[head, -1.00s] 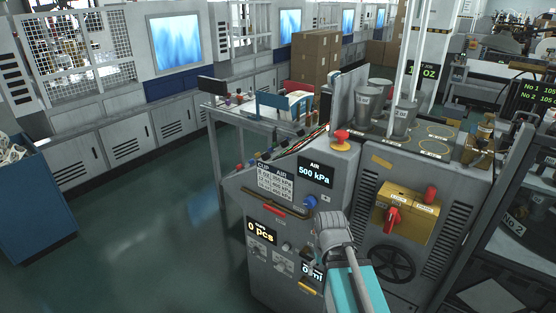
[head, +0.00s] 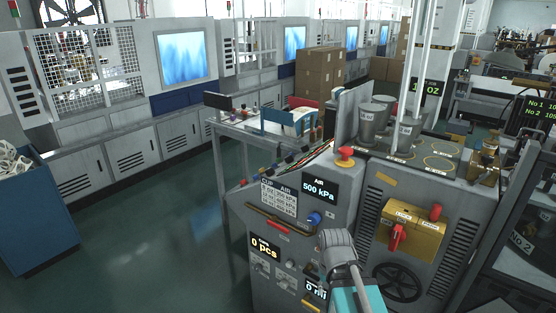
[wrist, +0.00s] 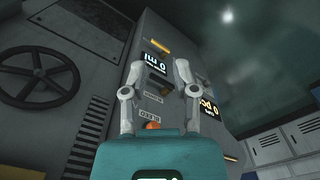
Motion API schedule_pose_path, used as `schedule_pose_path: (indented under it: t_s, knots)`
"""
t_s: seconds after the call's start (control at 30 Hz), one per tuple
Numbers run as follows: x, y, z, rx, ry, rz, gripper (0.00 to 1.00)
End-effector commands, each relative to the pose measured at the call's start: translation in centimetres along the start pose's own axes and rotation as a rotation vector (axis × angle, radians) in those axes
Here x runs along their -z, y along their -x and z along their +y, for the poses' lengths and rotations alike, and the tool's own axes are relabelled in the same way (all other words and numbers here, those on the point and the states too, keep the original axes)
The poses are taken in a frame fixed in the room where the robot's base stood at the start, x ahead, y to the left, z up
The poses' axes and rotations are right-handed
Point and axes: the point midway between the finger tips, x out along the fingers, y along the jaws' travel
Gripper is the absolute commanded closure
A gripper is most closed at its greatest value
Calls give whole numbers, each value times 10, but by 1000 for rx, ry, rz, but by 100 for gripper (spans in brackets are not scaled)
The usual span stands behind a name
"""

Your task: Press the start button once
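The grey machine (head: 285,225) stands in front of me, with an air display reading 500 kPa and a counter reading 0 pcs. I cannot read which control is the start button. A red mushroom button (head: 345,155) is on its top edge and a blue knob (head: 314,218) is below the air display. My arm's grey end (head: 338,245) hides part of the lower front panel. In the wrist view my gripper (wrist: 160,75) is open and empty, its two fingers spread towards the panel. A small orange-red round part (wrist: 152,126) shows between the finger bases.
A yellow box (head: 412,228) with red handles and a black handwheel (head: 397,281) are right of my arm. Metal cups (head: 374,122) stand on the machine top. A blue bin (head: 35,220) is at the left. The floor between is clear.

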Motion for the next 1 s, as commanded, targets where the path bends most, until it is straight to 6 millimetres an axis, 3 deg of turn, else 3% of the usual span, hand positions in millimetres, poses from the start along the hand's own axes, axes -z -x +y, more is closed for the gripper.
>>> schedule_pose_path:
  t_s: [0.03, 0.13, 1.0]
  knots:
    - [0, 0, 0, 0, 0, 0, 82]
    - [0, 0, 0, 0, 0, 0, 100]
    - [0, 0, 0, 0, 0, 0, 100]
